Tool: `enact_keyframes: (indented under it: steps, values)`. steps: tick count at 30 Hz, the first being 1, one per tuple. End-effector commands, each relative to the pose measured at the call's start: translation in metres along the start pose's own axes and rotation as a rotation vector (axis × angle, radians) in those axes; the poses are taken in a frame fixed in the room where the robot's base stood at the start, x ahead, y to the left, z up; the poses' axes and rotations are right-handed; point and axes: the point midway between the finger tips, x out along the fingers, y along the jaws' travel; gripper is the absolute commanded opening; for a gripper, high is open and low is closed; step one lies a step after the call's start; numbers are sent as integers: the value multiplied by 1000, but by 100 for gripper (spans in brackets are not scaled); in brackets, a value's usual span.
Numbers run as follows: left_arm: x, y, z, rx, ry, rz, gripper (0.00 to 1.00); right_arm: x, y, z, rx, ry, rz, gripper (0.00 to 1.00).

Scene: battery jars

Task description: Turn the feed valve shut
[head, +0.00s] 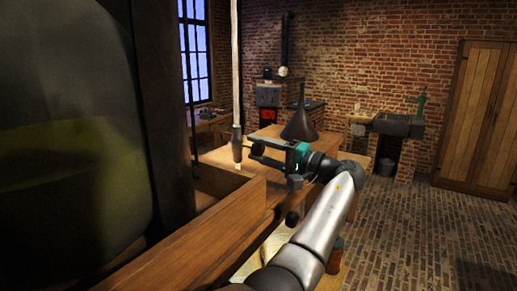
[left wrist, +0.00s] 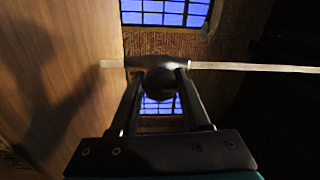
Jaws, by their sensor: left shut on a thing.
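The feed valve appears to be the dark fitting (head: 237,142) low on a pale upright tube in the head view. The handle's exact angle is too dark to tell. My right gripper is not in view.
A large glass jar (head: 70,150) with yellowish liquid fills the left. A wooden ledge (head: 215,232) runs below the valve. A dark funnel (head: 299,124) stands on the wooden bench (head: 326,143) behind my gripper. The brick floor at right is clear.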

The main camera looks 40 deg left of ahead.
Motion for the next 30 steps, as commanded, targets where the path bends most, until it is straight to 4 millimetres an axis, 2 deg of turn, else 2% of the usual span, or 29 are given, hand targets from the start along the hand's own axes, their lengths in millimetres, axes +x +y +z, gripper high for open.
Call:
enact_keyframes:
  steps: [4,5,12,20,23,26,30]
  values:
    - [0,-2,-1,-1,4,-5,0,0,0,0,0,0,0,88]
    - [0,-2,-1,-1,4,-5,49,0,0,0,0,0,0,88]
    - [0,-1,-1,-2,2,-3,76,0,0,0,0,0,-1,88]
    - [-1,0,0,-1,1,-1,76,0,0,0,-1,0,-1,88]
    - [-8,1,-1,-1,2,0,76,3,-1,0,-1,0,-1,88]
    - [-23,2,-1,-2,4,1,76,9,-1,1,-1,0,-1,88]
    - [-55,2,-1,-3,6,0,76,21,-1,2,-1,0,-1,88]
